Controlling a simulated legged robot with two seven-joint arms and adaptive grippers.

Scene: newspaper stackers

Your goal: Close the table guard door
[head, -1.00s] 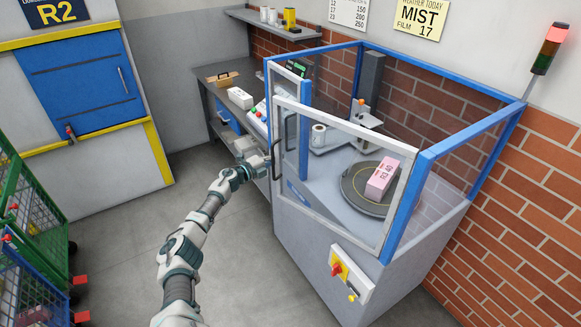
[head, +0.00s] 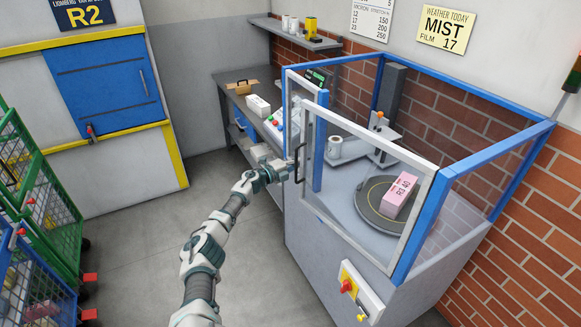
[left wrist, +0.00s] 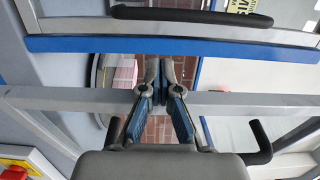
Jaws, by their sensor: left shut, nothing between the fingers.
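The table guard door (head: 415,165) is a clear panel in a grey frame on the front of the blue-framed guard. Its free left edge stands slightly out from the blue post (head: 318,150), so it is ajar. A black handle (head: 299,163) is on that edge. My left gripper (head: 285,167) is beside the handle, shut and empty. In the left wrist view its fingers (left wrist: 158,78) are together at the grey door bar (left wrist: 235,103); I cannot tell if they touch it. A black handle (left wrist: 258,143) lies to their right. My right gripper is not in view.
Inside the guard, a pink box (head: 400,195) sits on a round turntable (head: 362,206). A panel with a red knob (head: 347,285) is on the cabinet front. A side bench (head: 222,80) stands behind the guard. Wire carts (head: 45,200) stand at left. Floor between is clear.

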